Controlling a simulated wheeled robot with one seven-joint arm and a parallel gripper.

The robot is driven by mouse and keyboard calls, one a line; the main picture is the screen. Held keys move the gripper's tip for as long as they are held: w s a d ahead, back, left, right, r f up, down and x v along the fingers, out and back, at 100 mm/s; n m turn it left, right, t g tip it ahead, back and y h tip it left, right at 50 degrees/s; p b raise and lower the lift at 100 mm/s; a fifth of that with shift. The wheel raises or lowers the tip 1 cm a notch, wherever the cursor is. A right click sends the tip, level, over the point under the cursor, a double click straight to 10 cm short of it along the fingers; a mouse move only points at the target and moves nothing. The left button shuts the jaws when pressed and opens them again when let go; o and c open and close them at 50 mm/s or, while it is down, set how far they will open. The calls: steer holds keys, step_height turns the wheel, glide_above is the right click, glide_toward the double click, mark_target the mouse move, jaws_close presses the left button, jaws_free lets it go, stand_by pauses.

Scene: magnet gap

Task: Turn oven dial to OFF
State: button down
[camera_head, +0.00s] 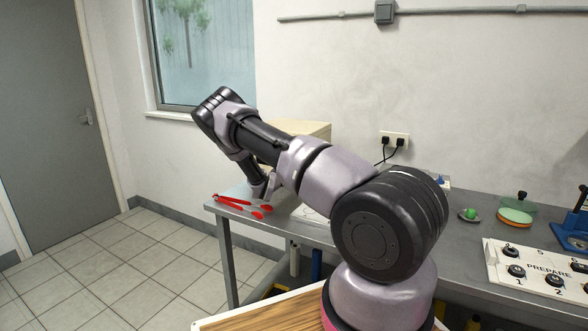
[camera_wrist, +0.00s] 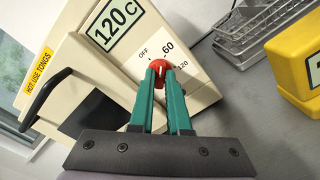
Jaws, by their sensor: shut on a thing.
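The cream oven (camera_wrist: 125,65) fills much of the wrist view, tilted in the picture. Its display reads 120 C. The small red dial (camera_wrist: 158,63) sits on its front panel, with the marks OFF, 60 and 120 around it. My gripper (camera_wrist: 161,76) has its two green fingers closed on the dial from either side. The fingers hide part of the dial, and I cannot tell for sure which mark it points to. In the head view, the oven (camera_head: 308,129) stands at the table's far left end, mostly behind my arm.
Red tongs (camera_head: 238,205) lie near the table's left edge. In the wrist view, a black handle (camera_wrist: 45,95) sticks out from the oven, beside a yellow HOT USE TONGS label (camera_wrist: 38,73). A wire rack (camera_wrist: 262,25) and a yellow device (camera_wrist: 300,65) stand to the right.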

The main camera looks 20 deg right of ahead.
steer(key=n, duration=0.9)
steer(key=shift+a, duration=0.1)
steer(key=shift+n, duration=0.3)
stand_by(0.4)
steer(key=c, duration=0.9)
jaws_free()
steer(key=v, duration=1)
steer(key=shift+s+a, duration=0.3)
